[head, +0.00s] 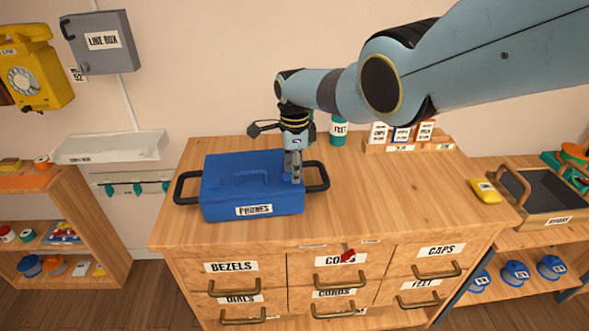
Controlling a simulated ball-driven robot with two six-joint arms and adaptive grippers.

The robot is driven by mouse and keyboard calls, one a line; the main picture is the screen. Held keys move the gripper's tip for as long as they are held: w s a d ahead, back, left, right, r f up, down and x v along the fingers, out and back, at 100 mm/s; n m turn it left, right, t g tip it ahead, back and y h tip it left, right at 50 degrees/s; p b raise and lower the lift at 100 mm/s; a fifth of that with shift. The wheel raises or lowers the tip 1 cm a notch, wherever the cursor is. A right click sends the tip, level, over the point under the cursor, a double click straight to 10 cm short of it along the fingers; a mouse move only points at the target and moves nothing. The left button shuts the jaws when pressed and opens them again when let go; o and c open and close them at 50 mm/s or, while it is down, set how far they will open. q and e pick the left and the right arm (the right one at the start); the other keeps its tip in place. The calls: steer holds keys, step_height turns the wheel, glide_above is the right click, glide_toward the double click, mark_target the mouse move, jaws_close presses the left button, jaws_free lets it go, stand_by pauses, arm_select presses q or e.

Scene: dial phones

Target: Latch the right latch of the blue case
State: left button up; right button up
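The blue case (228,190), labelled PHONES, lies on the wooden cabinet top with its lid looking down flat. Black bar handles stand out at its left and right sides. My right gripper (295,178) points down at the right end of the lid, close to or touching it. Its fingers look close together, but I cannot tell whether they are open or shut. The right latch cannot be made out; the gripper covers that part of the case. My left gripper is not in view.
The cabinet top (400,205) is clear to the right of the case. A rack of small boxes (405,140) and a teal FEET bottle (338,131) stand at the back. A yellow packet (484,190) lies at right. Labelled drawers (232,277) are below.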

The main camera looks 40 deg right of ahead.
steer(key=shift+o, duration=0.2)
steer(key=shift+r, duration=0.25)
step_height(320, 180, up, 12)
steer(key=shift+f, duration=0.25)
stand_by(0.5)
